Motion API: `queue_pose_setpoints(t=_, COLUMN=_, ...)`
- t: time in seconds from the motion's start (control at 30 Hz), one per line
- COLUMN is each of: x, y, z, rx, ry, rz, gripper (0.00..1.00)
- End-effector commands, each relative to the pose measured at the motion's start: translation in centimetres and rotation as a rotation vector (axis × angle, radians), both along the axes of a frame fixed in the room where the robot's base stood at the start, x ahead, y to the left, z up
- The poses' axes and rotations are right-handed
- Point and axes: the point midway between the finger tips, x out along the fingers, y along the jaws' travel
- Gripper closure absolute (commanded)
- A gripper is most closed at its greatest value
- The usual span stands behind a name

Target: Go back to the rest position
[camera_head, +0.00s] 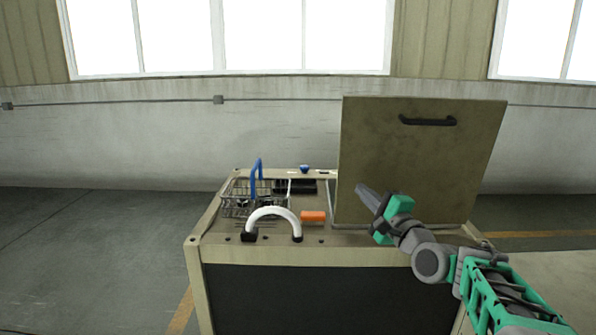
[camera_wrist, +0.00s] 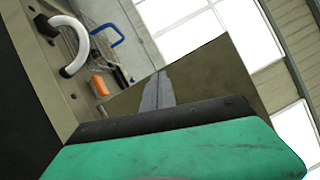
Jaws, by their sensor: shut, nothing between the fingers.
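My gripper (camera_head: 366,196) is shut and empty. In the head view it is in front of the raised brown lid (camera_head: 430,150) of the machine, pointing up and to the left; I cannot tell if it touches the lid. In the wrist view the closed fingers (camera_wrist: 158,90) show against the same lid (camera_wrist: 215,75), above the green gripper body. My arm comes in from the lower right of the head view.
The machine top (camera_head: 345,241) carries a white arched handle (camera_head: 273,212), an orange block (camera_head: 313,217), and a wire basket (camera_head: 240,204) with a blue handle (camera_head: 257,170). The lid has a black handle (camera_head: 428,121). Open floor (camera_head: 90,250) lies left of the machine.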

Motion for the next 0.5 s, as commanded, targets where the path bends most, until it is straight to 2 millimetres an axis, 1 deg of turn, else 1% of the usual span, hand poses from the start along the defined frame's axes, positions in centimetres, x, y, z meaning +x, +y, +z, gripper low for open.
queue_pose_setpoints(t=0.03, x=-1.2, y=2.5, z=0.1, rx=-0.192, ry=0.054, rz=0.004, gripper=1.00)
queue_pose_setpoints(t=0.07, x=-2.1, y=3.5, z=-0.9, rx=-0.332, ry=0.095, rz=0.008, gripper=1.00)
queue_pose_setpoints(t=0.1, x=-3.9, y=4.8, z=-2.6, rx=-0.530, ry=0.153, rz=0.027, gripper=1.00)
queue_pose_setpoints(t=0.17, x=-7.6, y=5.7, z=-5.5, rx=-0.835, ry=0.249, rz=0.086, gripper=1.00)
queue_pose_setpoints(t=0.2, x=-10.6, y=5.8, z=-7.4, rx=-1.025, ry=0.314, rz=0.149, gripper=1.00)
queue_pose_setpoints(t=0.27, x=-15.5, y=5.2, z=-9.9, rx=-1.263, ry=0.401, rz=0.261, gripper=1.00)
queue_pose_setpoints(t=0.3, x=-18.6, y=4.6, z=-11.2, rx=-1.390, ry=0.453, rz=0.344, gripper=1.00)
queue_pose_setpoints(t=0.37, x=-23.1, y=3.6, z=-12.8, rx=-1.534, ry=0.517, rz=0.470, gripper=1.00)
queue_pose_setpoints(t=0.4, x=-25.7, y=3.0, z=-13.5, rx=-1.605, ry=0.551, rz=0.549, gripper=1.00)
queue_pose_setpoints(t=0.5, x=-30.5, y=2.0, z=-14.8, rx=-1.707, ry=0.607, rz=0.705, gripper=1.00)
